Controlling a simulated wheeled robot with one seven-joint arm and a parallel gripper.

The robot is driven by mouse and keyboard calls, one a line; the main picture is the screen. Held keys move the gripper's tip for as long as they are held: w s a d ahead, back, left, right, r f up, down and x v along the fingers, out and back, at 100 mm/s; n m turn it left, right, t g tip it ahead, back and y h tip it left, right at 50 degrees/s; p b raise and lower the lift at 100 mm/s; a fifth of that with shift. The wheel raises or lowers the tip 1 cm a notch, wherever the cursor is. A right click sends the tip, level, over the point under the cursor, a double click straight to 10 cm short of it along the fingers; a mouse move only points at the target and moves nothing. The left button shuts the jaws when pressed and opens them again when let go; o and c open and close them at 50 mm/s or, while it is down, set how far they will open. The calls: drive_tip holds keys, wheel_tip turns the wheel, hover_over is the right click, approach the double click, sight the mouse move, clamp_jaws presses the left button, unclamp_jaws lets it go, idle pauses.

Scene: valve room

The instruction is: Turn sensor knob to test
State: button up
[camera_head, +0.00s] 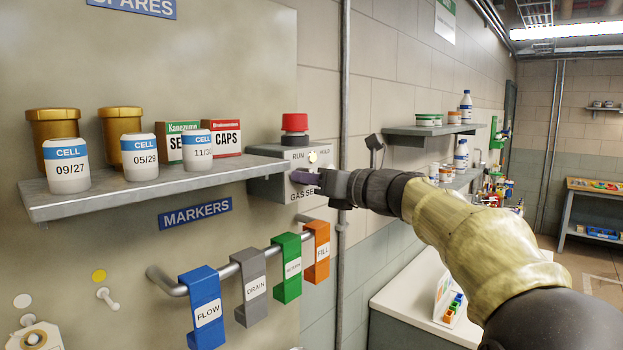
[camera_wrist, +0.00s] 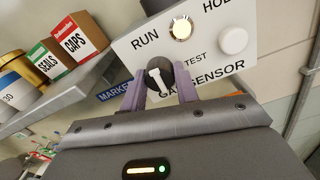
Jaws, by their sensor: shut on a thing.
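The gas sensor box (camera_head: 270,188) is grey with a pale front panel, mounted at the right end of the shelf. In the wrist view its panel (camera_wrist: 212,62) shows the words RUN, HOLD, TEST and GAS SENSOR. The sensor knob (camera_wrist: 158,72) is dark and round with a white bar, which stands roughly upright with a slight tilt. My gripper (camera_wrist: 161,88) has its two purple fingers on either side of the knob, shut on it. In the head view my gripper (camera_head: 308,178) covers the knob and part of the lettering.
A lit lamp (camera_wrist: 181,28) and a white round button (camera_wrist: 233,40) are close to the knob. A red button (camera_head: 295,122) tops the box. The shelf (camera_head: 125,190) holds jars and boxes. Coloured tags (camera_head: 205,305) hang on a rail below. A conduit (camera_head: 345,100) runs up the wall.

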drive_tip(key=shift+m+p, duration=4.45)
drive_tip(key=shift+m, duration=4.25)
drive_tip(key=o, duration=1)
drive_tip(key=shift+c, duration=0.2)
drive_tip(key=shift+s+d, duration=0.1)
